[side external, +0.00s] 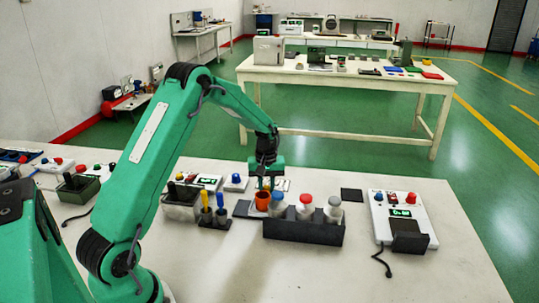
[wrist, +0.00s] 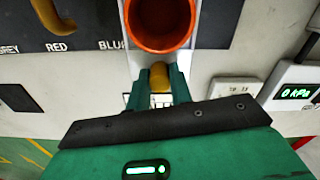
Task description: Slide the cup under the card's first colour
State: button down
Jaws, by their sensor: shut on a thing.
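An orange cup (side external: 263,201) stands at the left end of the dark rack (side external: 300,231), just left of the blue-capped bottle (side external: 278,199). In the wrist view the cup (wrist: 160,22) shows its open, empty-looking mouth, beside the BLUE label. My gripper (wrist: 160,80) is shut on the yellow handle (wrist: 160,75) of the cup. In the side view my gripper (side external: 266,178) is behind and above the cup. The red-capped bottle (side external: 305,205) and grey-capped bottle (side external: 334,209) stand further right.
A white control box (side external: 401,218) with blue and red knobs stands at the right. A holder with yellow and blue tools (side external: 214,218) stands left of the rack. A dark square pad (side external: 351,195) lies behind the rack. The table front is clear.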

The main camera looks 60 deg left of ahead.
jog(key=w+d, duration=0.4)
jog(key=c, duration=1.3)
grip_release()
jog(key=shift+o, duration=0.2)
notch_tip(320, 180, up, 8)
